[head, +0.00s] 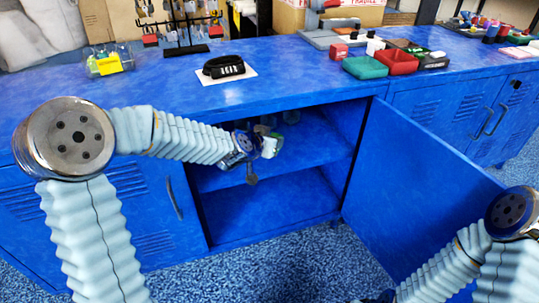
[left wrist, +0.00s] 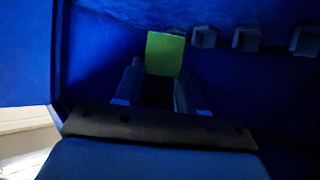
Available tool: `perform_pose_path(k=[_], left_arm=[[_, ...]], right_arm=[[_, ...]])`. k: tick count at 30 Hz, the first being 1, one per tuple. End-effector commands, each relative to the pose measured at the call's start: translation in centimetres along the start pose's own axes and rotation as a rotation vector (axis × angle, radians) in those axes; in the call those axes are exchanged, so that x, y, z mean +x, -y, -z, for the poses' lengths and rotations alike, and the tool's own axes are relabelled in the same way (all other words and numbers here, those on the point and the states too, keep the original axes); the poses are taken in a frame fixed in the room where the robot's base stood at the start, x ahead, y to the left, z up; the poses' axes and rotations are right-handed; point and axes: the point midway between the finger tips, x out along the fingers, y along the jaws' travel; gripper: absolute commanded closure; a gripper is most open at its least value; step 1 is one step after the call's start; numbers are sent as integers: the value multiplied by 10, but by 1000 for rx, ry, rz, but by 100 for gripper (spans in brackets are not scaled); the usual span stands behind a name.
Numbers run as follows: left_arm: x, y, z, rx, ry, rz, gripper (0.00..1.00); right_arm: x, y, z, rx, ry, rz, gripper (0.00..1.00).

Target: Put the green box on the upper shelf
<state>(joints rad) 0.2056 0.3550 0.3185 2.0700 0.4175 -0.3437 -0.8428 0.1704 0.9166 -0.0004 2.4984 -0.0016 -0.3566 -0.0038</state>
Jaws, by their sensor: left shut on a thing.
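The green box (left wrist: 165,53) is between the two fingers of my left gripper (left wrist: 157,85) in the left wrist view, and the fingers are shut on it. In the head view my left gripper (head: 268,146) is inside the open blue cabinet, at the level of the upper shelf (head: 315,150). The box is mostly hidden there, and I cannot tell whether it touches the shelf. My right arm comes in at the lower right; its gripper (head: 383,297) is at the bottom edge, too cut off to read.
The cabinet door (head: 410,190) stands open on the right. The cabinet's lower level (head: 265,212) looks empty. On the blue top (head: 150,100) are a black labelled item (head: 223,67), a tool rack (head: 180,30), and green (head: 365,67) and red (head: 397,62) bins.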

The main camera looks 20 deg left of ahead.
Motion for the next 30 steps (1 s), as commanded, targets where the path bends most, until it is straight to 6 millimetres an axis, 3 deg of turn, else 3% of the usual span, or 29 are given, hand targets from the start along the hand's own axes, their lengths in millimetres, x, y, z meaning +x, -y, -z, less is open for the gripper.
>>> perform_pose_path(k=[1,4,13,16,19,30], left_arm=[[15,5,-13,-3,6,0,90],[32,11,-20,-2,5,-1,90],[56,19,-30,-1,4,-1,90],[65,19,-46,-1,6,-2,90],[70,19,-56,0,3,-2,90],[72,18,-60,1,1,-2,90]], right_arm=[[7,-2,0,0,1,1,57],[9,-2,-1,0,3,2,57],[13,-3,-1,-1,4,3,57],[18,-5,-2,-1,5,4,57],[20,-5,-2,-1,6,5,57],[24,-6,-2,-2,7,5,57]])
